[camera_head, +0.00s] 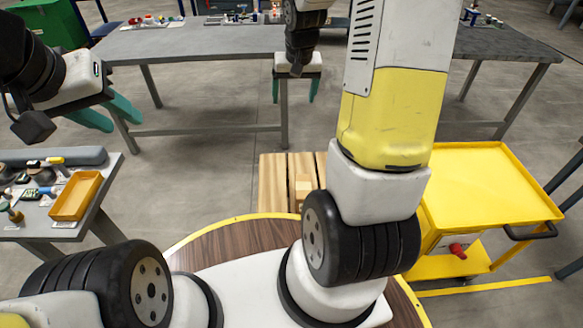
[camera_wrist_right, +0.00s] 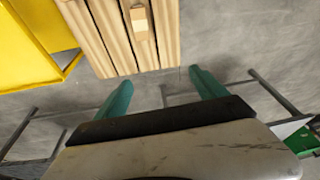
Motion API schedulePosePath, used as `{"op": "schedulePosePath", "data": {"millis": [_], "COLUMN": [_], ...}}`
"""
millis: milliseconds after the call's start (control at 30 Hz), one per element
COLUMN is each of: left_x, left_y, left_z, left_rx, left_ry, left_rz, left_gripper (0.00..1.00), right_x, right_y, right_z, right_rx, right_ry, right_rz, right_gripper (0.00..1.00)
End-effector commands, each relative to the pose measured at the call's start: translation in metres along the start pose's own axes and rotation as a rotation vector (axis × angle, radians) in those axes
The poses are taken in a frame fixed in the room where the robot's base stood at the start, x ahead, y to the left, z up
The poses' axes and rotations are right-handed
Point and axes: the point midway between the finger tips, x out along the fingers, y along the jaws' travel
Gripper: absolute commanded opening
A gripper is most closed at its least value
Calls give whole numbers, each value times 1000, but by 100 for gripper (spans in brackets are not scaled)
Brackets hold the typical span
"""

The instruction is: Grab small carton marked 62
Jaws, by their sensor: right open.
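A small light-brown carton (camera_head: 303,185) lies on a slatted wooden pallet (camera_head: 272,185), partly hidden by my right arm. In the right wrist view the carton (camera_wrist_right: 139,18) sits near the top edge, on the pallet's slats (camera_wrist_right: 103,35); no number is legible. My right gripper (camera_head: 295,98) is open and empty beyond the pallet. It also shows in the right wrist view (camera_wrist_right: 160,80), its green fingers apart with bare floor between them, and the carton lies away from the tips. My left gripper (camera_head: 124,122) is open and empty at the left, far from the carton.
A yellow cart (camera_head: 490,185) stands right of the pallet. A grey table (camera_head: 195,42) is behind. At the left, a side table (camera_head: 112,172) holds a yellow tray (camera_head: 76,196) and small parts. A round wooden top (camera_head: 225,243) is in front. Floor between is clear.

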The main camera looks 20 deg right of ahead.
Motion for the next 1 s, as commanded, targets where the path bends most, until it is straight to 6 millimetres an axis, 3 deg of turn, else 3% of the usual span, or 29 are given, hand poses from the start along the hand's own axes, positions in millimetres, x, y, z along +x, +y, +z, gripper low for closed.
{"op": "schedulePosePath", "data": {"millis": [33, 233, 400, 500, 600, 700, 1000], "left_x": [0, 0, 0, 0, 0, 0, 0], "left_y": [0, 0, 0, 0, 0, 0, 0], "left_z": [0, 0, 0, 0, 0, 0, 0], "left_rx": [0, 0, 0, 0, 0, 0, 0], "left_ry": [0, 0, 0, 0, 0, 0, 0], "left_rz": [0, 0, 0, 0, 0, 0, 0], "left_gripper": [36, 36, 36, 36, 36, 36, 36], "right_x": [32, 151, 256, 308, 346, 369, 403], "right_y": [7, 30, 48, 56, 60, 63, 65], "right_z": [-4, -6, 18, 41, 62, 75, 91], "right_rx": [12, 53, 83, 98, 108, 116, 120], "right_ry": [-33, -115, -185, -220, -246, -259, -270], "right_rz": [13, 47, 63, 66, 66, 65, 64], "right_gripper": [82, 82, 82, 82, 82, 82, 82]}}
